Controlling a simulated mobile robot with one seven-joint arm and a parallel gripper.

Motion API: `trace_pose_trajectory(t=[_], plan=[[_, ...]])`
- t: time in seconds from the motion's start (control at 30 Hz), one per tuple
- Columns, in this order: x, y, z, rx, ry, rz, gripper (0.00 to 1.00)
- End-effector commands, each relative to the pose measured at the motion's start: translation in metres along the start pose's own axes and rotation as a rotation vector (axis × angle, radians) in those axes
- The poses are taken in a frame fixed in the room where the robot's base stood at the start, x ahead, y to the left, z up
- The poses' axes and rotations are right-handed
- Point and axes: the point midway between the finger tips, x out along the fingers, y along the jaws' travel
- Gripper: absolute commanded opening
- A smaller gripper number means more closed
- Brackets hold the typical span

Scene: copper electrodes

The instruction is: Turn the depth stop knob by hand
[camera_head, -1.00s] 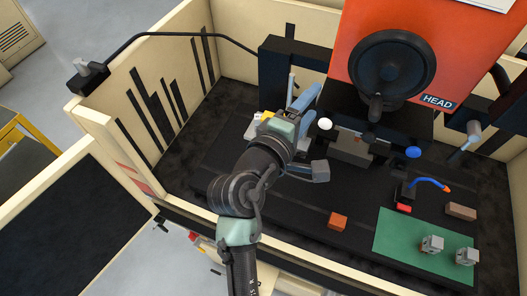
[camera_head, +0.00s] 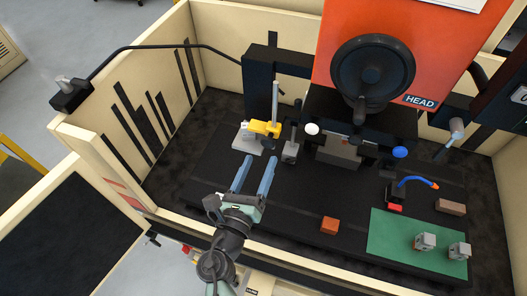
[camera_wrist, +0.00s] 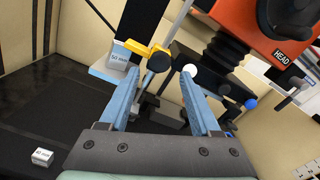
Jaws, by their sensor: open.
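A yellow bracket (camera_head: 262,127) sits on an upright post above a light grey base (camera_head: 246,145) at the back left of the bench. In the wrist view the yellow bracket (camera_wrist: 135,46) carries a round black knob (camera_wrist: 159,61); I take this to be the depth stop knob, though no label on it is readable. My gripper (camera_head: 254,172) is open and empty in front of the bracket, apart from it. In the wrist view its two blue-grey fingers (camera_wrist: 160,88) point toward the bracket, with the knob seen between and beyond their tips.
The orange machine head (camera_head: 440,60) with a black handwheel (camera_head: 372,68) stands behind. A white ball (camera_head: 311,128) and blue ball (camera_head: 399,152) are right of the bracket. A green mat (camera_head: 390,235) holds small grey blocks.

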Motion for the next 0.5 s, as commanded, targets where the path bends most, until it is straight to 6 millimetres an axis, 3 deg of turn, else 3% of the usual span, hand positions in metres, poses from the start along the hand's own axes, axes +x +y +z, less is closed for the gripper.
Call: trace_pose_trajectory(t=[0.33,0.5], plan=[[0.043,0.000,-0.001,0.003,-0.001,-0.002,0.64],[0.042,0.000,0.000,0.003,0.000,0.000,0.64]])
